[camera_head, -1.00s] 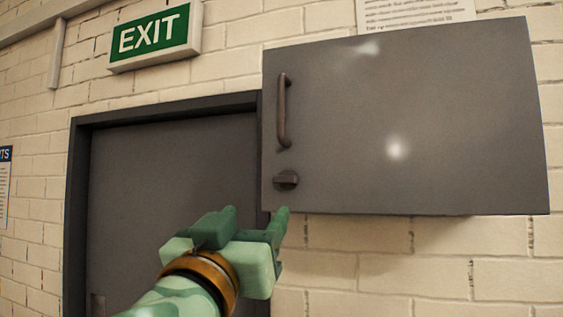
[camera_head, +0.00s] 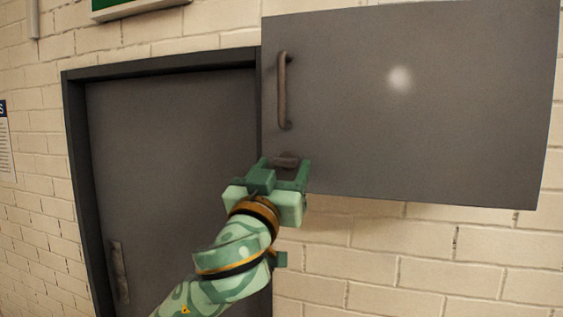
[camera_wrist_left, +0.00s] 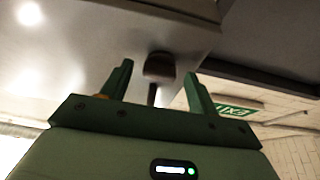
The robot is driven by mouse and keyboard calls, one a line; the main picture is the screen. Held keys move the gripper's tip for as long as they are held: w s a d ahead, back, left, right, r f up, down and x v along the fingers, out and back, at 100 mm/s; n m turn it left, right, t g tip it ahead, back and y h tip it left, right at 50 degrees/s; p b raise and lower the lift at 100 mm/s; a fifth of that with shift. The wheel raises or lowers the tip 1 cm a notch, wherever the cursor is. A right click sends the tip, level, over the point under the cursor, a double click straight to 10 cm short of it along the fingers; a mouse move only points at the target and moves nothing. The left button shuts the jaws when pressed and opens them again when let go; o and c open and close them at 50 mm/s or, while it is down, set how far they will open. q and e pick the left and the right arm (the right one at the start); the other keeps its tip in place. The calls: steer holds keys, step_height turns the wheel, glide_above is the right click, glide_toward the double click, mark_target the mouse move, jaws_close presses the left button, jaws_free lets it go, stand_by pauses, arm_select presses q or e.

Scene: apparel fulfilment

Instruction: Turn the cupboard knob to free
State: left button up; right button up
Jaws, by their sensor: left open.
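The cupboard (camera_head: 420,110) is a dark grey wall box with a flat door. Its dark knob (camera_head: 285,161) sits near the door's lower left corner, below a vertical bar handle (camera_head: 283,90). My left gripper (camera_head: 285,170) is open, with its green fingers either side of the knob in the head view. The knob's lower part is partly hidden by the gripper in the head view. My right gripper is not in view.
A grey door (camera_head: 170,160) in a dark frame stands left of the cupboard, with a lever or plate (camera_head: 119,272) low on it. A green exit sign (camera_head: 125,8) hangs above. Pale brick wall (camera_head: 420,250) is clear below the cupboard.

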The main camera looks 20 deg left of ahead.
arm_select(q)
steer(key=c, duration=1)
steer(key=shift+m, duration=0.4)
steer(key=m+h, duration=0.1)
steer(key=m, duration=0.1)
steer(key=m+h, duration=0.2)
steer(key=m, duration=0.1)
steer(key=shift+a+g, duration=0.2)
steer(key=shift+g, duration=0.1)
steer(key=m+h, duration=0.1)
steer(key=m, duration=0.2)
steer(key=m+g+h, duration=0.1)
steer(key=m, duration=0.2)
steer(key=shift+a+r+m+g+h, duration=0.2)
steer(key=shift+m+g+h, duration=0.1)
steer(key=shift+h, duration=0.1)
steer(key=m+g, duration=0.1)
steer(key=m, duration=0.1)
steer(key=m+g+h, duration=0.1)
steer(key=m, duration=0.2)
steer(key=shift+r, duration=0.15)
steer(key=shift+r+m+g, duration=0.1)
steer(key=shift+m+g, duration=0.8)
steer(key=shift+m, duration=1.6)
